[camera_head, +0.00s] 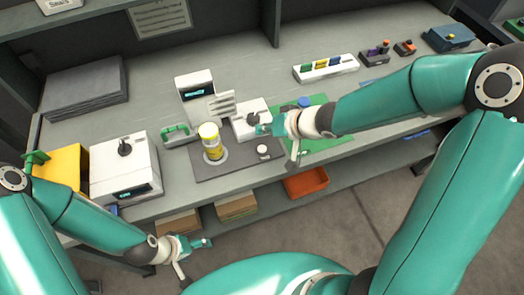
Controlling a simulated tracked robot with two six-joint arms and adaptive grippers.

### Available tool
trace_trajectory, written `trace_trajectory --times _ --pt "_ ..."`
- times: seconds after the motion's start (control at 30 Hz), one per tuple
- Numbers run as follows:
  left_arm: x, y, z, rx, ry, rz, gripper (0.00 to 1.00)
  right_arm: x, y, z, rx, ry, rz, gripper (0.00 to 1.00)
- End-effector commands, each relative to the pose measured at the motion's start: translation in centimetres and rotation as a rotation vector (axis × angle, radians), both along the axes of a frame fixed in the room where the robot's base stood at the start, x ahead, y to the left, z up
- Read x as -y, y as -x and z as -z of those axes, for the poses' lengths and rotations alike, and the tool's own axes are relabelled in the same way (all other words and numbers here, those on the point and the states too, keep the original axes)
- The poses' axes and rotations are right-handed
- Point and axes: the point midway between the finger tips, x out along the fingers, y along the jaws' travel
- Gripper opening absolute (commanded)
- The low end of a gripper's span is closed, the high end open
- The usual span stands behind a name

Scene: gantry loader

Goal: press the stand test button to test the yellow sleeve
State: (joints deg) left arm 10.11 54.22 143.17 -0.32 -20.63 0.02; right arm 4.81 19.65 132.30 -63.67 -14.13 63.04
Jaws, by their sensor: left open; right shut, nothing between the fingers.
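The yellow sleeve (213,153) stands upright with a pale top on a dark plate (230,163) on the bench. Behind it stands a white unit with a small lit display (196,86). A small round white button (264,151) sits on the plate, right of the sleeve. My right gripper (262,130) is shut and empty, just above and behind this button, beside a white box with a black knob (251,117). I cannot tell whether it touches the box. My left gripper (203,243) is open and empty, in front of the bench edge.
Another white box with a black knob (124,165) and a yellow block (62,165) stand at left. A green mat (318,143) lies partly under my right arm. A white rack (326,67) stands behind. An orange bin (306,182) is below the front edge.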

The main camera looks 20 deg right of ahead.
Motion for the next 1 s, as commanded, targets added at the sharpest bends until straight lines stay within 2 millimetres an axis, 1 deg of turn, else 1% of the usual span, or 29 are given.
trace_trajectory --times 0.03,0.2,0.4,0.53,1.0 --pt "0.0 0.0 1.5 0.0 0.0 0.0 0.75 0.0 0.0 1.4 0.001 0.0 0.001 0.0" --pt "0.0 0.0 3.9 0.0 0.0 0.0 0.75 0.0 0.0 3.6 0.001 0.001 0.0 0.0" --pt "0.0 0.0 5.5 0.0 0.0 0.0 0.75 0.0 0.0 5.4 0.0 -0.001 0.001 0.0" --pt "0.0 0.0 5.8 0.0 0.0 0.0 0.75 0.0 0.0 5.8 0.001 0.0 0.001 0.0" --pt "0.0 0.0 5.7 0.0 0.0 0.0 0.75 0.0 0.0 5.8 0.001 0.0 0.001 0.0"
